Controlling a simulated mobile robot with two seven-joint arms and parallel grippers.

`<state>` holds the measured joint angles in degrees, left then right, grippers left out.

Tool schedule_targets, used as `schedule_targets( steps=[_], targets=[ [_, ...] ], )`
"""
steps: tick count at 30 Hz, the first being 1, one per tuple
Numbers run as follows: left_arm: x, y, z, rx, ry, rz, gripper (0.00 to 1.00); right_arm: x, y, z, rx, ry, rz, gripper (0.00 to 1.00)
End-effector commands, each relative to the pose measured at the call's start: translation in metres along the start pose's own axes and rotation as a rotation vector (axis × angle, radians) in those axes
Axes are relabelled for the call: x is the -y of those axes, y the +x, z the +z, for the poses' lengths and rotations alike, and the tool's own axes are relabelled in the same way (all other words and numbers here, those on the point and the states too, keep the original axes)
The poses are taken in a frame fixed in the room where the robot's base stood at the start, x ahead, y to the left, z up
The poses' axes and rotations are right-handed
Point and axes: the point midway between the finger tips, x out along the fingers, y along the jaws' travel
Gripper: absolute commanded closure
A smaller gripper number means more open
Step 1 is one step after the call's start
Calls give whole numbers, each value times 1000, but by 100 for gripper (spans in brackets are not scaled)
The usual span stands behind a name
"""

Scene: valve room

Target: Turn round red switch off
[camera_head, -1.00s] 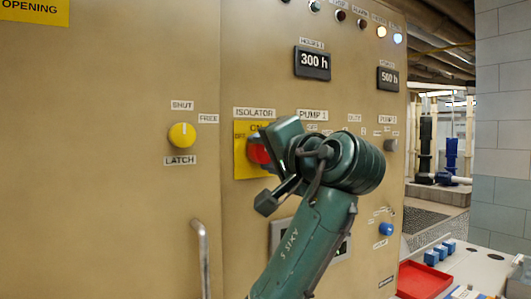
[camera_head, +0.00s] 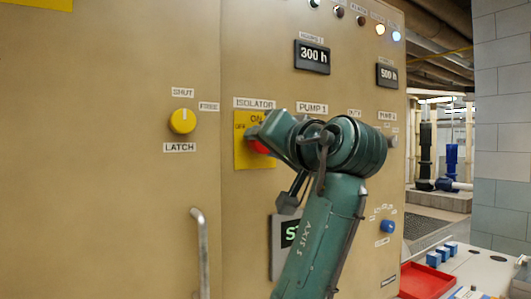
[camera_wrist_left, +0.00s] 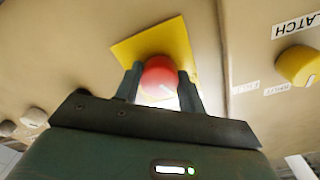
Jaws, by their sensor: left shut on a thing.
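The round red switch (camera_head: 261,147) sits on a yellow plate (camera_head: 241,157) under the ISOLATOR label on the tan cabinet. The plate carries ON and OFF marks. In the head view my left gripper (camera_head: 256,136) covers most of the switch. In the left wrist view the red switch (camera_wrist_left: 159,77) lies between the two fingers of my left gripper (camera_wrist_left: 160,88), which are shut on it. The yellow plate (camera_wrist_left: 160,43) shows behind it. The switch's pointing direction is hard to tell. My right gripper is not in view.
A yellow SHUT/LATCH knob (camera_head: 182,121) is to the left, above a metal door handle (camera_head: 202,250). A blue knob (camera_head: 386,227) is at lower right. A red tray (camera_head: 426,281) and blue blocks (camera_head: 441,254) lie on a bench at right.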

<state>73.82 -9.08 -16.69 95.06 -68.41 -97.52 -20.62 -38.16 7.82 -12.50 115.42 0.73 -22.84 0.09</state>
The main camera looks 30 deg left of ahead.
Motion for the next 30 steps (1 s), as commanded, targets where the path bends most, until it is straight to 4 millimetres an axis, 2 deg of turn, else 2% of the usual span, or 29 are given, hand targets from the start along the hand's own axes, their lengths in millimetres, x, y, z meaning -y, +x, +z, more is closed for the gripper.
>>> schedule_targets(
  steps=[30],
  targets=[
    [-3,-1,0,-19,-921,-34,83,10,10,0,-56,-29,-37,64]
  ],
)
